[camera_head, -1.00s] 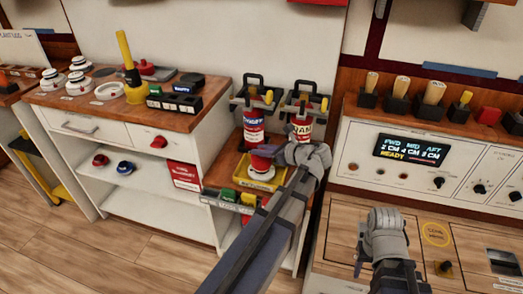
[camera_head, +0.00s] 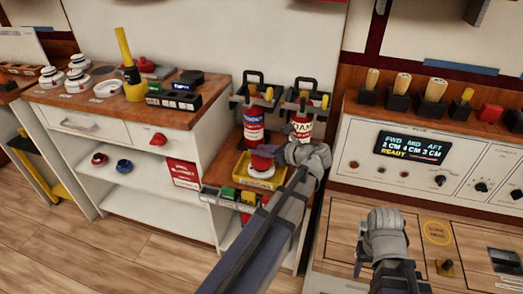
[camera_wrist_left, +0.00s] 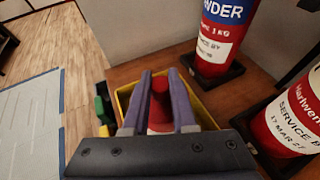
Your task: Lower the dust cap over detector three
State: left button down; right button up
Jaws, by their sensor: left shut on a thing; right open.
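My left gripper (camera_wrist_left: 160,95) is shut on a red cap with a pale lower rim (camera_wrist_left: 160,118), seen between its fingers in the left wrist view. The cap (camera_head: 261,162) is at the yellow tray (camera_head: 276,180) on the low wooden shelf in the head view; whether it touches the tray is unclear. White round detectors, such as one with a dark band (camera_head: 78,79), stand on the left cabinet's wooden top, far from the left gripper; I cannot read which is three. My right gripper (camera_head: 383,218) is open and empty above the wooden console front.
Two red extinguishers (camera_head: 253,132) (camera_head: 301,128) stand behind the tray, close to my left gripper. A yellow upright tool (camera_head: 126,50) stands on the left cabinet. A red cap (camera_head: 99,158) and a blue cap (camera_head: 124,166) lie on its open shelf.

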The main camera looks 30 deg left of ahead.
pick_arm(q)
jog(key=shift+f+b, duration=0.9)
jog(key=shift+f, duration=0.1)
jog(key=c, duration=0.6)
grip_release()
jog(key=shift+r, duration=0.1)
jog(key=shift+c, duration=0.2)
jog(key=p+v, duration=0.3)
jog(key=v, duration=0.4)
jog(key=shift+d, duration=0.4)
jog(key=shift+r, duration=0.1)
